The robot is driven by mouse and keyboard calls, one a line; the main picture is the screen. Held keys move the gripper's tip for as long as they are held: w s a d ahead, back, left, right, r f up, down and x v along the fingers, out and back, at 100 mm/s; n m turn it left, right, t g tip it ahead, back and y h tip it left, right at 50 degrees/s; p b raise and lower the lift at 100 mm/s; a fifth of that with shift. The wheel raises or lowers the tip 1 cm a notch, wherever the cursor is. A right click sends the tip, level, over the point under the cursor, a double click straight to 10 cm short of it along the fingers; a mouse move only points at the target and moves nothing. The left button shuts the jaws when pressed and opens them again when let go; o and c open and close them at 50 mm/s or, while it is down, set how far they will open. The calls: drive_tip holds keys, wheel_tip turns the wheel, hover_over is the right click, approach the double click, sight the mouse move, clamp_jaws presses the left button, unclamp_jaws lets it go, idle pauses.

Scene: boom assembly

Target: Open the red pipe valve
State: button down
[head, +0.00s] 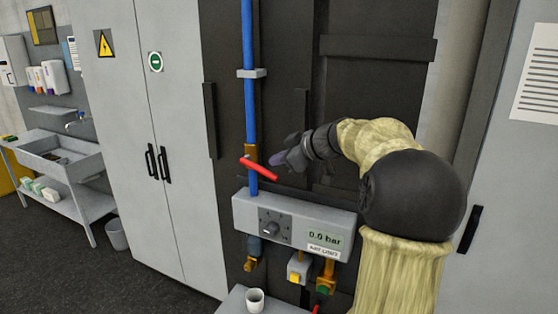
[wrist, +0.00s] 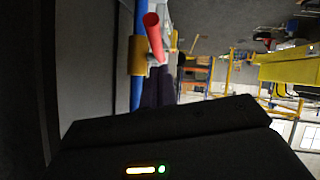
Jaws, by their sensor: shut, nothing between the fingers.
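The red valve handle (head: 258,168) lies slantwise across the vertical blue pipe (head: 249,100), above the grey control box (head: 340,217). Its brass valve body (head: 250,152) shows behind it. My gripper (head: 276,160) is shut and empty, just to the right of the handle, with its dark tips pointing left at it. In the wrist view, the red handle (wrist: 153,38) and brass body (wrist: 138,58) are at the top, and my dark fingers (wrist: 158,90) are just below the handle. I cannot tell whether the fingers touch it.
The box's display reads 0.0 bar, beside a dial (head: 271,228). A white cup (head: 255,299) stands on a surface below. Dark cabinet panels (head: 375,90) are behind the arm. Grey lockers (head: 150,130) and a sink (head: 62,155) are to the left, with clear floor in front.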

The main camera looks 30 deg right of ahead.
sight(280, 180)
drive_tip(key=shift+w+d+f+p, duration=0.1)
drive_tip(key=shift+w+f+p, duration=0.1)
drive_tip(key=shift+f, duration=0.4)
drive_tip(key=shift+w+d+f+p, duration=0.15)
drive_tip(key=shift+f+p, duration=0.1)
drive_tip(key=shift+f, duration=0.3)
drive_tip(key=shift+w+f+p, duration=0.2)
drive_tip(key=shift+f, duration=0.4)
drive_tip(key=shift+d+f+b, duration=0.15)
drive_tip(key=shift+d+b, duration=0.05)
drive_tip(key=shift+b, duration=0.25)
